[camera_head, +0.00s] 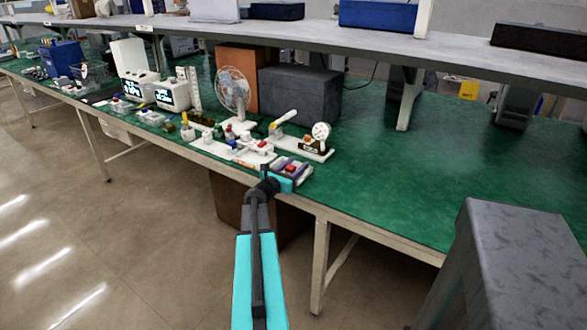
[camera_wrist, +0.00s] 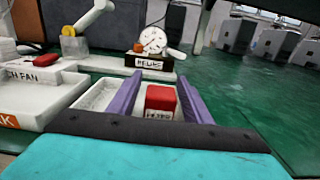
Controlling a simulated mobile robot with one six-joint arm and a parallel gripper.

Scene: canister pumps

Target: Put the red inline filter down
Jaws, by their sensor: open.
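The red inline filter (camera_wrist: 160,98) is a small red block with a pale label on its front. It stands in the right part of a low white tray (camera_wrist: 98,94), and its red top also shows in the head view (camera_head: 291,168). My gripper (camera_wrist: 160,79) is open, with its two purple fingers on either side of the filter. A small gap shows beside the filter on each side. In the head view my gripper (camera_head: 287,167) is at the table's front edge. The filter's underside is hidden.
The tray's left part looks empty. A white block marked "FAN" (camera_wrist: 35,95) with a red piece on it stands to the left. Behind are a dark labelled block and a white dial (camera_wrist: 153,40). The green table (camera_head: 400,180) is clear to the right.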

